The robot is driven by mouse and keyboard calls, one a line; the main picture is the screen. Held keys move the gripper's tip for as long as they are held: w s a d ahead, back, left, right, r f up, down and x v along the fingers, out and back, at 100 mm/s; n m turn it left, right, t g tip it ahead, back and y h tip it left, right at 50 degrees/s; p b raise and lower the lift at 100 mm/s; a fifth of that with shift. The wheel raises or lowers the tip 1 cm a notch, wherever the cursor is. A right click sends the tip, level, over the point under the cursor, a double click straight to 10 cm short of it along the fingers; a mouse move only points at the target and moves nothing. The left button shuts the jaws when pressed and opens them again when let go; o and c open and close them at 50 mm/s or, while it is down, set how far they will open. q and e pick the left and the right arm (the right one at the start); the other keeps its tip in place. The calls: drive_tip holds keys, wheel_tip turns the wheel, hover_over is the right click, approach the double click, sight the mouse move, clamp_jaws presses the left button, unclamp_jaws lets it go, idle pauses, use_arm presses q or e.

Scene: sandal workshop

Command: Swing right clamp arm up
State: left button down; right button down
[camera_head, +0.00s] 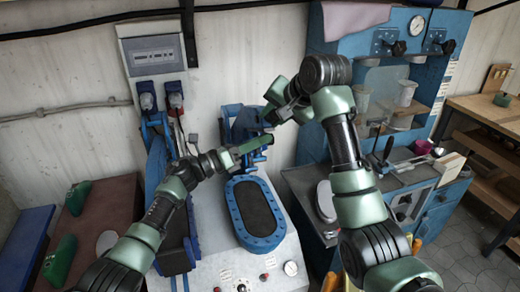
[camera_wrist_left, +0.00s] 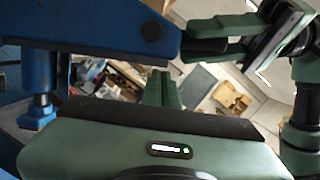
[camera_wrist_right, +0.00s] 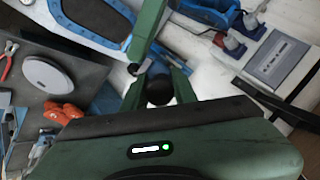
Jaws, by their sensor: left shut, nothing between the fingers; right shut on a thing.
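The right clamp (camera_head: 256,240) has a blue oval frame around a dark pad. Its blue clamp arm (camera_head: 240,122) stands raised behind the pad; in the left wrist view the blue bar (camera_wrist_left: 90,32) reaches my right gripper (camera_wrist_left: 190,48). My right gripper (camera_head: 272,116) is shut on a dark round end (camera_wrist_right: 160,90), seemingly the arm's handle. My left gripper (camera_head: 266,141) is shut and empty, in front of the arm and just below the right gripper. Its green fingers also show in the left wrist view (camera_wrist_left: 164,90).
A second blue clamp (camera_head: 158,180) stands to the left. A grey control box (camera_head: 152,52) hangs on the wall behind. A blue machine (camera_head: 350,40) with a gauge stands at the right. Both grippers are close together, with little room between them.

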sight(261, 128)
idle(0.3)
